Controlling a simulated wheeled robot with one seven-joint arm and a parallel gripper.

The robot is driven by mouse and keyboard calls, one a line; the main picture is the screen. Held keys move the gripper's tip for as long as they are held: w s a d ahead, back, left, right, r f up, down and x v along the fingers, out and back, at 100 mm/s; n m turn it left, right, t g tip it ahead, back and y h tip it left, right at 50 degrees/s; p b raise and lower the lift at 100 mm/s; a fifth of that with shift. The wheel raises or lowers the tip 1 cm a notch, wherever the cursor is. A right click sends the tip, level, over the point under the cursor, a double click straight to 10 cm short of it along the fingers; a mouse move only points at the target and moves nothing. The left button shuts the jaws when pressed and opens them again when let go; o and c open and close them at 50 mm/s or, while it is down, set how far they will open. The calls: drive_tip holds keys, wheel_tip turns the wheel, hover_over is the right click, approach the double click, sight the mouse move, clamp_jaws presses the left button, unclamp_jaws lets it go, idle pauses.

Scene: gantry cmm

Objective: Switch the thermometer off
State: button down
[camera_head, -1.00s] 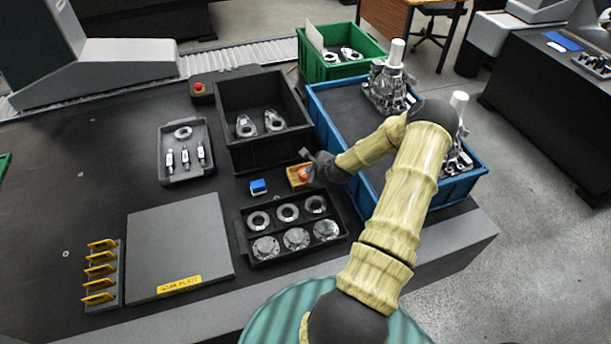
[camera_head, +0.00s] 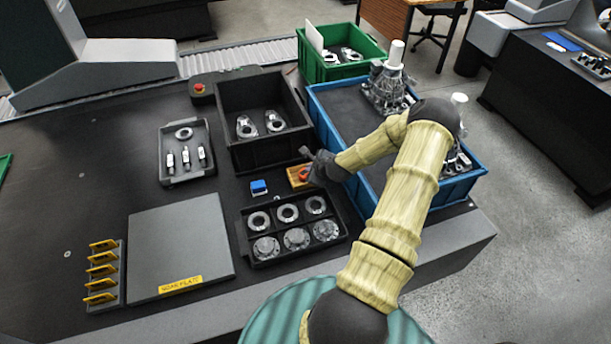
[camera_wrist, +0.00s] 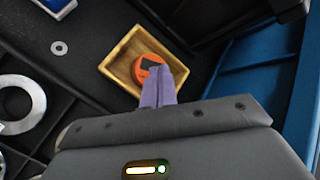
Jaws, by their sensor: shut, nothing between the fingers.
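The thermometer (camera_wrist: 146,68) is a round orange thing with a dark display, lying in a small wooden tray (camera_wrist: 116,69). In the head view the orange thermometer (camera_head: 304,174) shows in the tray (camera_head: 293,182), partly beside my gripper (camera_head: 308,156). In the wrist view my gripper (camera_wrist: 160,72) is shut and empty, its purple-grey fingertips overlapping the thermometer's near right side. I cannot tell whether the tips touch it. The display reading is too small to make out.
A blue-topped box (camera_head: 259,187) sits left of the tray. A black divided tray (camera_head: 262,259) of metal rings and flanges lies in front. A black bin (camera_head: 232,150) stands behind, and a blue crate (camera_head: 323,125) stands close on the right.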

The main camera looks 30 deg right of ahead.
wheel_tip(320, 180, up, 6)
drive_tip(key=p, duration=0.4)
